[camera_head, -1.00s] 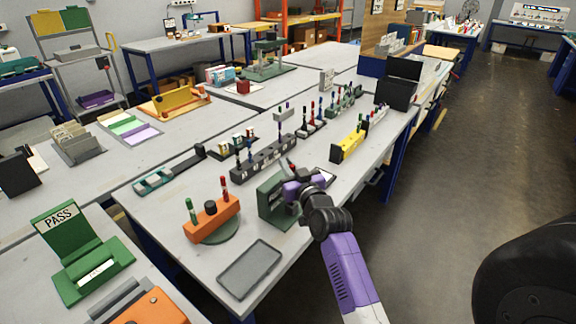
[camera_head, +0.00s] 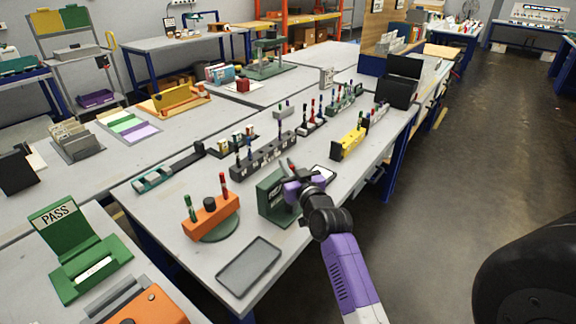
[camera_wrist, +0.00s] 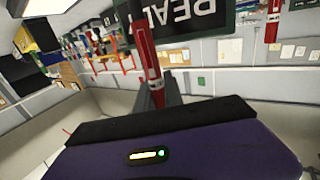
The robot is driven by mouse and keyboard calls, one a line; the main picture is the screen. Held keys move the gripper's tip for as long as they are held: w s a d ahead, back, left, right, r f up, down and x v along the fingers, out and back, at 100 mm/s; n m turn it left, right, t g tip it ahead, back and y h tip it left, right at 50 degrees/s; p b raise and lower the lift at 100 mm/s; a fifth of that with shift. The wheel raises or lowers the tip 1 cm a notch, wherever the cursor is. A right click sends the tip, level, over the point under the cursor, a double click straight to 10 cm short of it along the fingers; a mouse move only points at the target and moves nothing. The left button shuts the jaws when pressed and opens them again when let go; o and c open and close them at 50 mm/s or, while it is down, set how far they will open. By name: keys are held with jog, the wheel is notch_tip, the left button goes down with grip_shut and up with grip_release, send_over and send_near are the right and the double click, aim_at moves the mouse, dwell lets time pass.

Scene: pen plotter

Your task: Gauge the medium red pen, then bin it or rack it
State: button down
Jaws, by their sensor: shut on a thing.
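My gripper (camera_wrist: 155,90) is shut on a red pen (camera_wrist: 146,50), which stands up from between the fingers in the wrist view. In the head view my gripper (camera_head: 291,178) is at the right side of a green stand (camera_head: 270,200), and a small red bit of the pen shows there. In the wrist view a dark panel with a green edge and inverted white lettering (camera_wrist: 178,18) is close behind the pen. I cannot tell whether the pen touches it. The pen's lower part is hidden by the fingers.
An orange block (camera_head: 208,220) with a red and a green pen stands left of the green stand. A grey tray (camera_head: 249,266) lies in front. A dark rack (camera_head: 264,158), a yellow block (camera_head: 349,143) and a black box (camera_head: 394,93) stand behind. A green PASS stand (camera_head: 72,233) is at left.

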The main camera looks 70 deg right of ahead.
jog(key=shift+f+b, duration=1.3)
jog(key=shift+f, duration=0.2)
jog(key=shift+r, duration=0.2)
notch_tip(320, 180, up, 6)
jog(key=p, duration=0.5)
jog(key=shift+s, duration=0.1)
dwell(0.6)
